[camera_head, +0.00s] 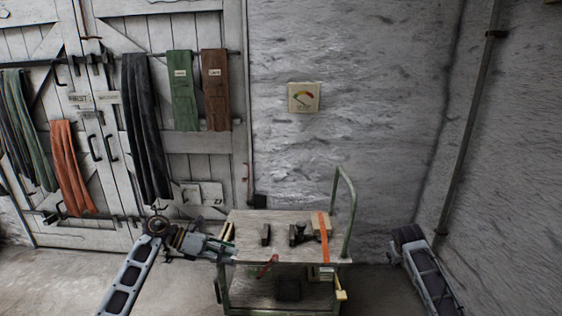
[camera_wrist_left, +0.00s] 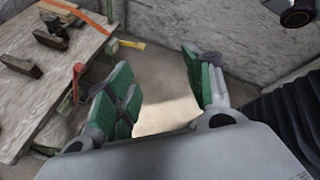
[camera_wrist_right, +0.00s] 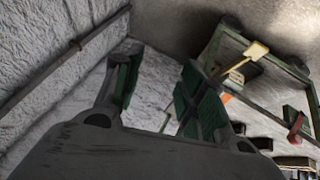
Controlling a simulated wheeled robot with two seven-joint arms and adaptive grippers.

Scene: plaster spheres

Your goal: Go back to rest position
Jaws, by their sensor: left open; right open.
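My left gripper (camera_head: 228,248) is at the left edge of the wooden-topped cart (camera_head: 252,252) in the head view. In the left wrist view its two green-padded fingers (camera_wrist_left: 160,88) stand apart with nothing between them but floor behind. My right arm (camera_head: 432,280) is to the right of the cart, clear of it; its gripper's fingers are not clearly seen in the head view. In the right wrist view the right gripper's fingers (camera_wrist_right: 160,88) are spread and empty, with the cart (camera_wrist_right: 262,45) beyond them on the right.
Stone walls and a door (camera_head: 100,110) stand behind.

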